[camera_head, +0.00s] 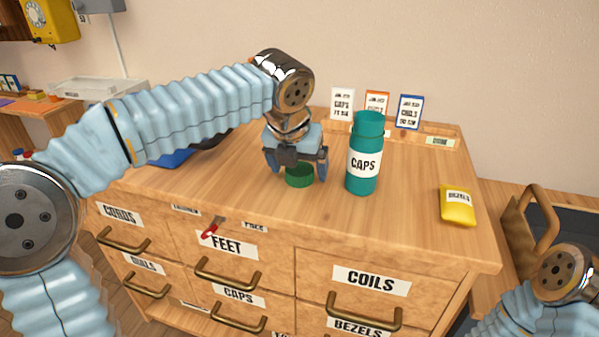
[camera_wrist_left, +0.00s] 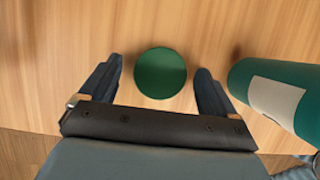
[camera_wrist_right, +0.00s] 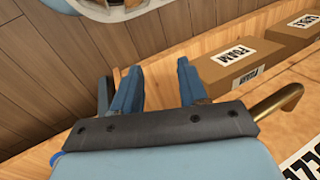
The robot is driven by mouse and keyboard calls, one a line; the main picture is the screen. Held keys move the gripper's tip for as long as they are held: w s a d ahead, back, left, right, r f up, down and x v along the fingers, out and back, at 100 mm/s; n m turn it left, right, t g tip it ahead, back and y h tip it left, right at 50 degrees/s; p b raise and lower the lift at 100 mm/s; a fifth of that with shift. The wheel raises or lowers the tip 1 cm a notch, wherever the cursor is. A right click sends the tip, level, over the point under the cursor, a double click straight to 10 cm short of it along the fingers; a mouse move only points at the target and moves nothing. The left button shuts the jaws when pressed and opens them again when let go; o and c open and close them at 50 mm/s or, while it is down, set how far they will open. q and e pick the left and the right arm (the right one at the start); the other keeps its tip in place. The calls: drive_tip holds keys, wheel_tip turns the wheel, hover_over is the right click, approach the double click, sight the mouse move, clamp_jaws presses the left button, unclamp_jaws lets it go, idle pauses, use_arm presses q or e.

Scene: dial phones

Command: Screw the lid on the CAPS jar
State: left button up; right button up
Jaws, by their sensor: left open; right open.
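The teal CAPS jar (camera_head: 363,170) stands upright on the wooden cabinet top, with a white label; its side also shows at the right of the left wrist view (camera_wrist_left: 262,88). A round green lid (camera_head: 299,177) lies on the cabinet top to the left of the jar. My left gripper (camera_head: 296,172) is open and points down over the lid. In the left wrist view the lid (camera_wrist_left: 160,73) sits between the two open fingers, apart from both. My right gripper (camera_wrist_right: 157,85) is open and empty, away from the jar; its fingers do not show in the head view.
A yellow BEZELS packet (camera_head: 457,206) lies right of the jar. Several small cards (camera_head: 376,103) stand behind it. Labelled drawers with brass handles (camera_head: 228,280) are below. A FOAM box (camera_wrist_right: 238,67) is near my right gripper.

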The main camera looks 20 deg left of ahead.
sight(302, 165)
use_arm(q)
drive_tip(key=shift+c, duration=0.3)
drive_tip(key=c, duration=1)
drive_tip(key=shift+r, duration=0.15)
drive_tip(key=shift+c, duration=0.3)
drive_tip(key=shift+r, duration=0.25)
wheel_tip(302, 165, up, 3)
drive_tip(key=shift+d+f+p, duration=0.1)
drive_tip(key=shift+f+p, duration=0.1)
drive_tip(key=shift+p, duration=0.25)
drive_tip(key=s+d+r+p, duration=0.1)
drive_tip(key=s+d+r, duration=0.7)
drive_tip(key=d, duration=0.3)
drive_tip(key=shift+v, duration=0.85)
drive_tip(key=shift+w, duration=0.1)
